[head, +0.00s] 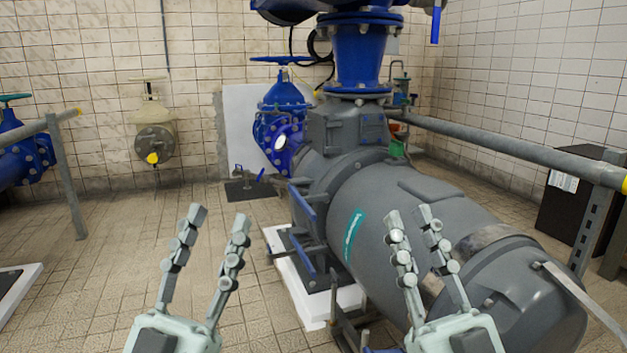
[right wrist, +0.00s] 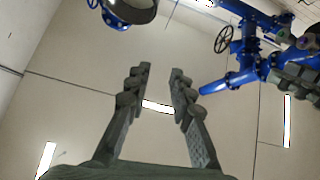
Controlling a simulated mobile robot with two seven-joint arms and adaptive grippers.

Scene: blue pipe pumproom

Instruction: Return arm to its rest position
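My left gripper (head: 217,222) is in the lower left of the head view, pointing up, with its two fingers spread apart and nothing between them. My right gripper (head: 408,220) is in the lower right of the head view, in front of the grey pump. Its fingertips look close together there, but the right wrist view shows a clear empty gap between the fingers (right wrist: 160,72). Both arms behind the grippers are out of view.
A large grey pump (head: 400,195) stands on a white plinth (head: 347,299), with blue pipework (head: 361,50) above. Metal railings (head: 500,142) run at right and far left. A dark box (head: 572,208) stands at right. Tiled floor (head: 110,240) is clear at left.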

